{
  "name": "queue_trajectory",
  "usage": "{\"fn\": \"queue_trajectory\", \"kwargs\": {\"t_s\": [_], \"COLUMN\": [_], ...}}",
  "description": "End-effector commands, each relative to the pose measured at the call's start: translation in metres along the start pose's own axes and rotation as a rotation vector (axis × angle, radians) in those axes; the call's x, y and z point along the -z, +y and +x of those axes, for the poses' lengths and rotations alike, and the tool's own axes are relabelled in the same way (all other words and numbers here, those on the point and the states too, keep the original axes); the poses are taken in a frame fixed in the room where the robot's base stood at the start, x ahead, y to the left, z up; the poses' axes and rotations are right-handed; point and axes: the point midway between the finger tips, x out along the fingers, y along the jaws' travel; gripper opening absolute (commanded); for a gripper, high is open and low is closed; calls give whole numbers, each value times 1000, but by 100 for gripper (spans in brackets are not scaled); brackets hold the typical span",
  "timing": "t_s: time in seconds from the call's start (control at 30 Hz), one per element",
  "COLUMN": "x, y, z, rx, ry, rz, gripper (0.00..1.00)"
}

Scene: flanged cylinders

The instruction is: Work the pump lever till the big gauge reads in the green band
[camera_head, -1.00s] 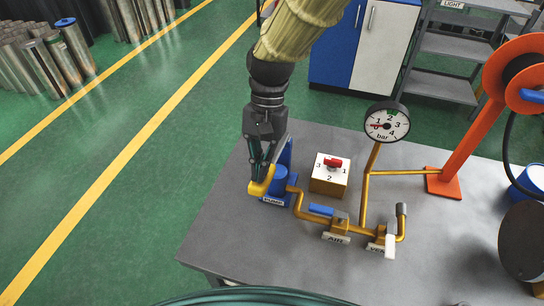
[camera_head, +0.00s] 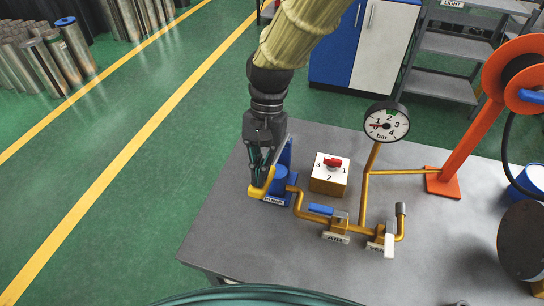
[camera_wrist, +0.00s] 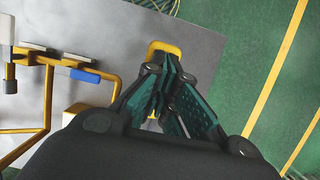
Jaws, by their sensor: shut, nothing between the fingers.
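The pump (camera_head: 280,180) is a blue unit with a yellow lever (camera_head: 259,190) at the near-left part of the grey table. The lever's yellow bar also shows in the wrist view (camera_wrist: 166,46), just beyond my fingertips. My gripper (camera_head: 262,176) is shut and empty, pointing down at the lever; its fingers hide part of it, and I cannot tell whether they touch. The big gauge (camera_head: 387,124), white and marked bar, stands on a brass pipe. Its red needle points left, close to the 1, outside the small green band at the top near 2.
A box with a red selector knob (camera_head: 333,163) stands right of the pump. A blue-handled valve (camera_head: 321,209) labelled AIR and a white-handled valve (camera_head: 390,246) sit on the brass piping. An orange reel stand (camera_head: 470,120) is at the right. The table's front-left is clear.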

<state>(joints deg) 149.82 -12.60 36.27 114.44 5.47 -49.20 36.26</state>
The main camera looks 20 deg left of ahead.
Motion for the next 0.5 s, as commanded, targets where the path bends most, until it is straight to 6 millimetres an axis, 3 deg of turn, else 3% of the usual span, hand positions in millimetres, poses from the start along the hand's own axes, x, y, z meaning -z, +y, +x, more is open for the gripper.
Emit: {"fn": "queue_trajectory", "kwargs": {"t_s": [0.5], "x": [3], "y": [0], "z": [53], "rx": [0], "ry": [-1], "rz": [0], "gripper": [0]}}
